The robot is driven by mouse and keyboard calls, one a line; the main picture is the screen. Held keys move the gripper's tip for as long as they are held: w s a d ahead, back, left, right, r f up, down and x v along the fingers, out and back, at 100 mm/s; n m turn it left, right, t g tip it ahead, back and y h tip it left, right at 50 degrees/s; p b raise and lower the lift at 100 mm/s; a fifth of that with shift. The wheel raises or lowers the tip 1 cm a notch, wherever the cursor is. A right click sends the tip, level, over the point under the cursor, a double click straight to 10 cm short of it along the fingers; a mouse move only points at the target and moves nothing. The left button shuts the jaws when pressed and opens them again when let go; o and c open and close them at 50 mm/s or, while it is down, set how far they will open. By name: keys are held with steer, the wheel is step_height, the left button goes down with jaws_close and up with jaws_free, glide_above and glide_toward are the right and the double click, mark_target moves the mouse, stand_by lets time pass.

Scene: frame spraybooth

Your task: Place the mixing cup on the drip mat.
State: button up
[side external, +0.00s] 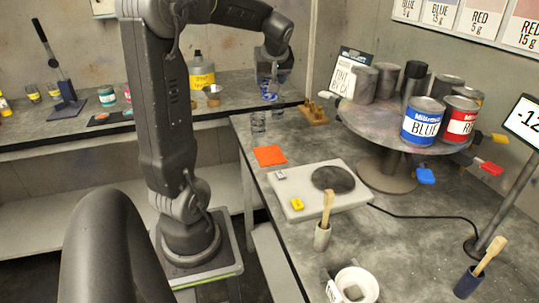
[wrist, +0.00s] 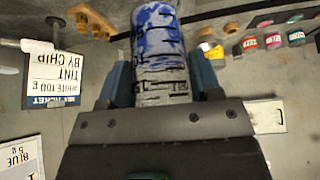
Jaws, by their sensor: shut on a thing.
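My gripper (side external: 268,82) is above the back left corner of the right-hand bench. It is shut on the mixing cup (side external: 270,97), a pale cylinder with blue paint smears and dark printed marks. In the wrist view the cup (wrist: 160,55) sits between the two blue-grey fingers of my gripper (wrist: 163,82). The drip mat (side external: 269,155), a flat orange square, lies on the bench lower in the side view, apart from the cup. Its top looks bare.
Clear cups (side external: 258,121) stand on the bench between my gripper and the mat. A scale (side external: 293,205) with a dark round plate lies right of the mat. A turntable (side external: 352,120) with paint cans and a ticket card (side external: 349,72) stand behind. A wooden rack (side external: 314,112) is near the gripper.

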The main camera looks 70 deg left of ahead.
glide_above(270, 157)
step_height(270, 157, down, 20)
steer(key=shift+w+a+r, duration=0.1)
steer(key=shift+r, duration=0.1)
steer(key=shift+f, duration=0.15)
steer(key=o, duration=1)
steer(key=shift+r, duration=0.25)
steer(key=w+v, duration=0.1)
steer(key=v, duration=1.1)
steer(key=s+d+r+m+t+h, duration=0.1)
steer(key=s+d+r+m+h, duration=0.1)
steer(key=d+m, duration=0.3)
steer(key=s+d+r+m+t+h, duration=0.2)
steer(key=d+m, duration=0.4)
steer(key=d, duration=0.8)
steer(key=s+d+r+m+t+h, duration=0.2)
steer(key=d+m, duration=0.3)
steer(key=d, duration=0.4)
steer(key=shift+s+d+r+m+h, duration=0.1)
steer(key=shift+s+m+h, duration=0.1)
steer(key=shift+s, duration=0.2)
steer(key=shift+s+d+m+h, duration=0.1)
steer(key=shift+s+m, duration=0.1)
steer(key=shift+s, duration=0.2)
